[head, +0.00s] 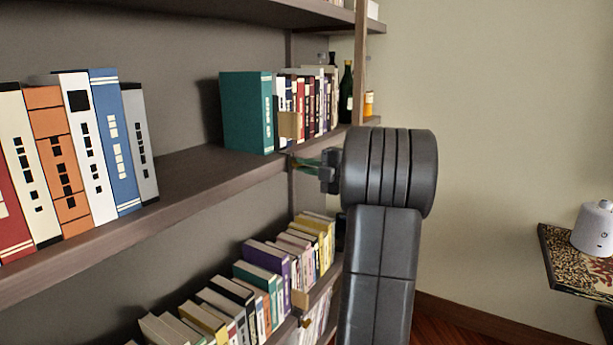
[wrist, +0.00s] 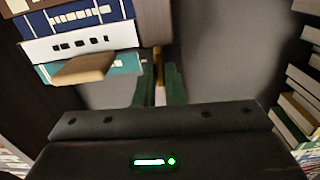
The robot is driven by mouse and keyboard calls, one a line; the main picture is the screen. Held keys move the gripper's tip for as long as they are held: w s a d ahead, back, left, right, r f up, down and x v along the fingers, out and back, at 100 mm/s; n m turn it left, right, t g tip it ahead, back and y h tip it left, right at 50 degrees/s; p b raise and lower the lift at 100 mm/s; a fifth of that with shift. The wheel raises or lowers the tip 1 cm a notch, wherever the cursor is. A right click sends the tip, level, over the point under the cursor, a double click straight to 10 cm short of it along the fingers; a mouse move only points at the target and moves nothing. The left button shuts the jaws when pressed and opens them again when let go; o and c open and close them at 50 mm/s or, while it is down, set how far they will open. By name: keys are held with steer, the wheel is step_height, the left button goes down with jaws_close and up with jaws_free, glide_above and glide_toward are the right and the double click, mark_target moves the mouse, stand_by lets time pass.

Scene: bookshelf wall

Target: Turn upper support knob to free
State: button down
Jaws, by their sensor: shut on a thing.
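The upper support knob (wrist: 158,68) shows in the wrist view as a small brass-orange piece between the two green fingers of my gripper (wrist: 159,88). My gripper is shut on it. In the head view my gripper (head: 304,162) reaches left to the front edge of the upper shelf (head: 190,165), just below the row of books. The knob is mostly hidden there by the fingers, and its turn angle cannot be told.
Books with a teal volume (head: 247,112) and a wooden block (head: 290,125) stand right above my gripper. A lower shelf holds many books (head: 265,255). A brass knob (head: 305,322) shows beneath it. A side table (head: 580,262) stands at the right.

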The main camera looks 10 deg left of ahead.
steer(key=shift+n+b, duration=0.3)
steer(key=shift+n, duration=0.1)
steer(key=shift+f, duration=0.1)
steer(key=c, duration=1.5)
jaws_free()
steer(key=v, duration=1.4)
steer(key=shift+a+p, duration=0.1)
steer(key=shift+p, duration=0.3)
steer(key=x, duration=1.4)
steer(key=shift+b, duration=0.35)
